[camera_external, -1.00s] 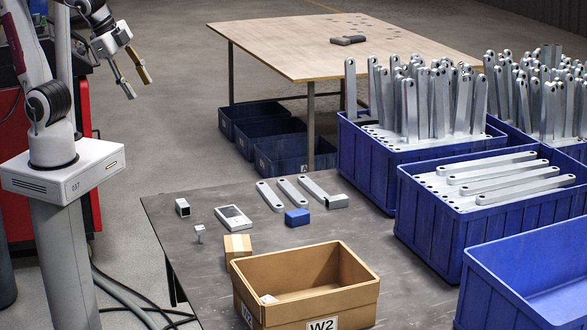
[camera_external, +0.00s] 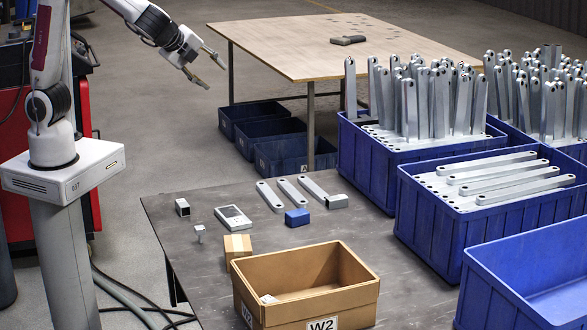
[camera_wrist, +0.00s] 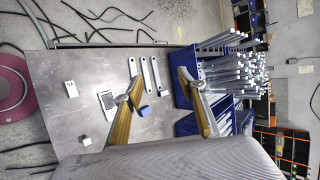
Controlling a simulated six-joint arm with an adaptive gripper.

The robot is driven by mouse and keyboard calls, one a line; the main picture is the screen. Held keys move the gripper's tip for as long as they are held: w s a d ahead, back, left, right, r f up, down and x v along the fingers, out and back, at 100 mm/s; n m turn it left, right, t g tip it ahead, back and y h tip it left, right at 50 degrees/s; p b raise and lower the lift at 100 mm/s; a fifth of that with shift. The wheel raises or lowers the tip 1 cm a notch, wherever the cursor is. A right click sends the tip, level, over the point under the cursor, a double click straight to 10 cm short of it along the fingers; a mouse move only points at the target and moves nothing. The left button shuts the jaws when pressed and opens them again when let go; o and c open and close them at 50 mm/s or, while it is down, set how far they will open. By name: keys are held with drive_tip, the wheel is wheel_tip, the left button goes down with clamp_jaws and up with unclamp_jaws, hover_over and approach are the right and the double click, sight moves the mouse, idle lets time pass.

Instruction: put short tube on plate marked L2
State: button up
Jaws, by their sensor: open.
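A short square metal tube (camera_external: 182,208) with a dark open end lies at the left of the grey worktable; in the wrist view a small pale piece (camera_wrist: 70,88) at the table's left seems to be it. A flat pale plate-like piece with a grey panel (camera_external: 233,217) lies to its right, also in the wrist view (camera_wrist: 107,100). I cannot read L2 on anything. My gripper (camera_external: 217,76) is open and empty, high above and behind the worktable. Its two fingers (camera_wrist: 158,80) are spread apart in the wrist view.
A brown box (camera_external: 238,246) and bin marked W2 (camera_external: 350,299) stand in front. Blue crates (camera_external: 431,220) line the right.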

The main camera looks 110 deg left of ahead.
drive_tip(key=w+a+f+m+t+y, duration=0.1)
drive_tip(key=w+a+f+m+y, duration=0.1)
drive_tip(key=w+a+f+m, duration=0.55)
drive_tip(key=w+a+f+m+t+y, duration=0.15)
drive_tip(key=w+a+f, duration=0.25)
drive_tip(key=w, duration=0.6)
drive_tip(key=w+a+f+m+t+h, duration=0.1)
drive_tip(key=w+f+m, duration=0.2)
drive_tip(key=f, duration=0.2)
drive_tip(key=w+a+f+m+t, duration=0.1)
drive_tip(key=w+f+m, duration=0.2)
drive_tip(key=f, duration=0.2)
drive_tip(key=m+t+h, duration=0.2)
drive_tip(key=m+t, duration=0.1)
drive_tip(key=m, duration=0.2)
approach(338, 197)
drive_tip(key=x, duration=0.2)
drive_tip(key=shift+w+a+f+g, duration=0.15)
drive_tip(key=shift+w+f+g, duration=0.05)
drive_tip(key=shift+w+g, duration=0.05)
drive_tip(key=shift+a, duration=0.1)
drive_tip(key=shift+x, duration=1.25)
drive_tip(key=shift+x, duration=2.6)
drive_tip(key=shift+w+r, duration=0.1)
drive_tip(key=shift+r, duration=0.05)
